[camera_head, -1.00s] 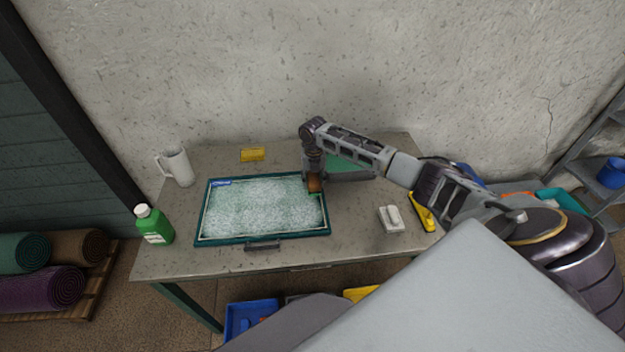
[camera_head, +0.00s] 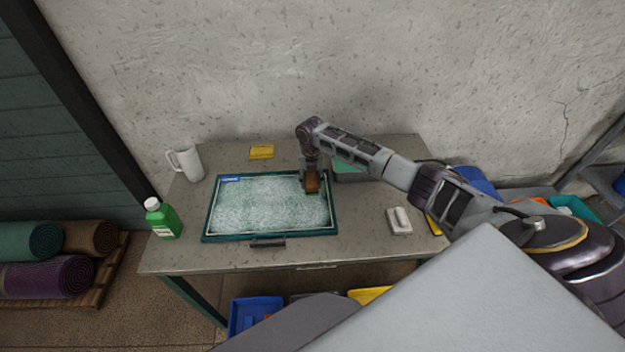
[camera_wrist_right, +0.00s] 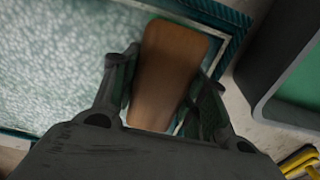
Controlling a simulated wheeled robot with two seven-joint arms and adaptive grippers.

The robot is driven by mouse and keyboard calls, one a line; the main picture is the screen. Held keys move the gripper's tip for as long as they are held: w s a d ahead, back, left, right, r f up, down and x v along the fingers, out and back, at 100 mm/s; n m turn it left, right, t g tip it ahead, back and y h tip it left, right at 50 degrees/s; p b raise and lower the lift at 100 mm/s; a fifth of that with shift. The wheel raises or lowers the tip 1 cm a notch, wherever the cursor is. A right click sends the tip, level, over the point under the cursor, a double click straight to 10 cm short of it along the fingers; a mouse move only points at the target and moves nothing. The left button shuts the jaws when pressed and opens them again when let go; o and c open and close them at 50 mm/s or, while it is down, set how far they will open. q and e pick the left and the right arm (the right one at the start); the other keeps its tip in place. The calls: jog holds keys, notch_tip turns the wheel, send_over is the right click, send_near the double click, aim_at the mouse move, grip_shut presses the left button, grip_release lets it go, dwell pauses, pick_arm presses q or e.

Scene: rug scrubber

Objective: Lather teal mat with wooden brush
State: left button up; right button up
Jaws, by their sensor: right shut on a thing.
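The teal mat (camera_head: 262,207) lies flat on the table, its middle covered in white lather and its teal border showing; it also fills the left of the right wrist view (camera_wrist_right: 60,60). My right gripper (camera_head: 311,184) is over the mat's right side, pointing down. It is shut on the wooden brush (camera_head: 312,185), whose brown back shows between the fingers in the right wrist view (camera_wrist_right: 165,75). The bristles are hidden, so I cannot tell how firmly they touch the mat. My left gripper is not in view.
A grey bin with green inside (camera_head: 350,173) stands close right of the mat. A white pitcher (camera_head: 186,163), a green bottle (camera_head: 163,219), a yellow sponge (camera_head: 261,152) and a white-handled block (camera_head: 399,221) stand around the table.

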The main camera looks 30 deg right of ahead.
aim_at(300, 185)
jog(key=shift+a, duration=0.2)
jog(key=shift+w+a+r, duration=0.1)
jog(key=shift+w+a, duration=0.4)
jog(key=shift+a, duration=0.4)
jog(key=shift+w+a, duration=0.45)
jog(key=shift+a, duration=0.4)
jog(key=shift+d, duration=0.15)
jog(key=shift+s+d+p, duration=0.45)
jog(key=shift+d, duration=0.4)
jog(key=shift+s+d+p, duration=0.4)
jog(key=shift+s+d, duration=0.05)
jog(key=shift+d, duration=0.4)
jog(key=shift+d+f, duration=0.1)
jog(key=shift+f, duration=0.1)
jog(key=shift+s, duration=0.1)
jog(key=shift+d, duration=0.15)
